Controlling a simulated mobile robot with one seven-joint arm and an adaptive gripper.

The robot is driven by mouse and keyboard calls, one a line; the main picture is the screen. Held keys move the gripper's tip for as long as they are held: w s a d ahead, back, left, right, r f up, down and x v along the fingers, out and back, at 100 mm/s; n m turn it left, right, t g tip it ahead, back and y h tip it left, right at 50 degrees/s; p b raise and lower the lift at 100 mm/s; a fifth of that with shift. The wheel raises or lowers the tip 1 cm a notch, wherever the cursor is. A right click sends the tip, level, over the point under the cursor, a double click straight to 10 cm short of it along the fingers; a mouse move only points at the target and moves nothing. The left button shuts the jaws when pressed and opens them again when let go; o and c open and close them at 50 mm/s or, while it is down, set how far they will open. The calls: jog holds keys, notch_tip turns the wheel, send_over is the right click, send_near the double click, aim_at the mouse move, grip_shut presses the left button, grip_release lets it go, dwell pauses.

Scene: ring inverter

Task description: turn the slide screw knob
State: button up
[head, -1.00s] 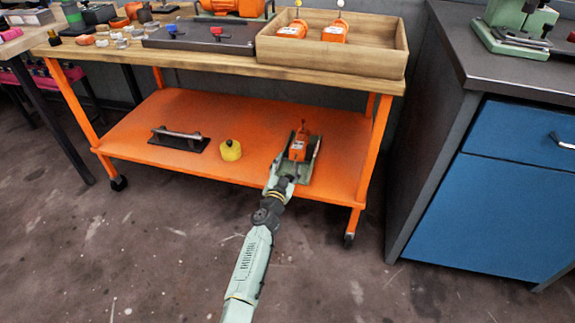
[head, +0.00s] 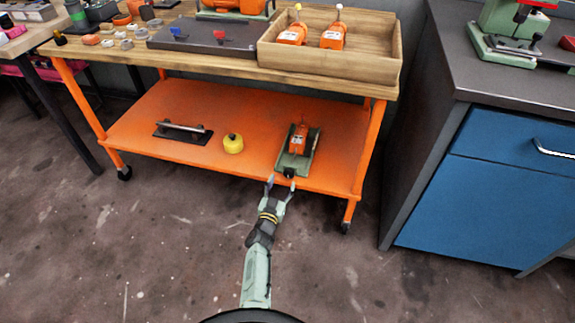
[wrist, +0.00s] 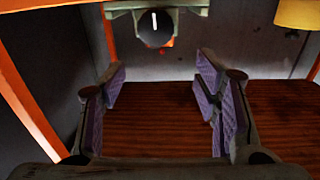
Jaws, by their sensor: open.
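A green slide base (head: 294,163) with an orange block (head: 299,140) on it rests on the orange lower shelf of the cart, near its right front. Its dark round knob (head: 289,172) is at the near end, facing me. In the wrist view the knob (wrist: 155,27) shows a white mark line at the top middle, beyond the fingers. My gripper (head: 281,184) is open just in front of the knob, at the shelf's front edge. In the wrist view the spread purple-padded fingers (wrist: 163,82) hold nothing, and the knob lies apart from them.
A yellow round object (head: 233,144) and a black plate with a bar handle (head: 182,132) lie left of the slide on the shelf. An orange cart leg (head: 363,165) stands right of it. The cart top (head: 150,60) overhangs the shelf.

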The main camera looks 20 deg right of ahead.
aim_at(288, 175)
jog(key=s+a+f+n, duration=0.1)
jog(key=s+a+f, duration=0.1)
jog(key=s+f, duration=0.15)
jog(key=b+x, duration=0.7)
jog(key=x, duration=0.2)
jog(key=shift+r, duration=0.15)
jog(key=shift+w+d+r+b, duration=0.25)
jog(key=shift+w+d+b, duration=0.25)
jog(key=shift+w+b, duration=0.15)
jog(key=shift+c, duration=0.3)
jog(key=c, duration=1.1)
